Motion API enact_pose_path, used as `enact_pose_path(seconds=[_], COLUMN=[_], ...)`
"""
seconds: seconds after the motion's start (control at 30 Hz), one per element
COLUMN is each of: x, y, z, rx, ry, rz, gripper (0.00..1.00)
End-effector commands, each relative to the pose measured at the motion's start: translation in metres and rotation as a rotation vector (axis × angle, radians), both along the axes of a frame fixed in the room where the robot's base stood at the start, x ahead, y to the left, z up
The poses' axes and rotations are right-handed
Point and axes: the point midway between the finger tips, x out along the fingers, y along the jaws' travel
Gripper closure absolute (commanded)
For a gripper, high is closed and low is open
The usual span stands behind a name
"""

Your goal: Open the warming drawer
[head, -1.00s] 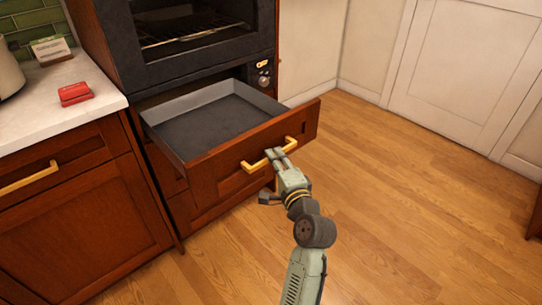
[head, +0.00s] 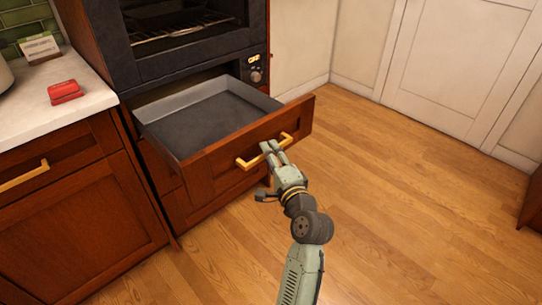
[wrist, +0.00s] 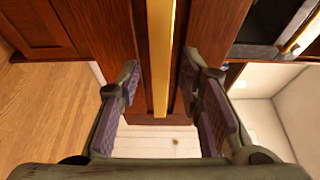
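The warming drawer (head: 220,167) stands well out from the cabinet below the oven, its empty grey tray (head: 205,122) showing. Its front is dark red wood with a gold bar handle (head: 246,164). My gripper (head: 270,148) is at the handle, in front of the drawer. In the wrist view, the handle (wrist: 160,60) runs upright between the two fingers of my gripper (wrist: 160,80). The fingers are apart, with a gap on each side of the bar.
The oven (head: 190,45) is above the drawer. A counter (head: 85,98) at the left holds a red object (head: 65,92) and a small card (head: 40,48). Wooden floor (head: 400,200) is clear to the right, up to a white door (head: 455,60).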

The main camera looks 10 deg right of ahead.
Motion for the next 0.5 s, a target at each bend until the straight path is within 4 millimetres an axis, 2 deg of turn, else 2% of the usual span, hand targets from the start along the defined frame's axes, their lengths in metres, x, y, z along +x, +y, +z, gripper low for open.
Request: enact_pose_path(seconds=[0.17,0.27,0.37,0.5], x=[-0.001,-0.008,-0.023,-0.052], y=[-0.001,-0.003,-0.007,-0.014], z=[0.000,0.000,-0.001,-0.001], rx=[0.000,0.001,0.002,0.002], ry=[0.000,0.000,0.000,0.001], rz=[-0.001,-0.002,-0.004,-0.005], gripper=[0.67,0.67,0.67,0.67])
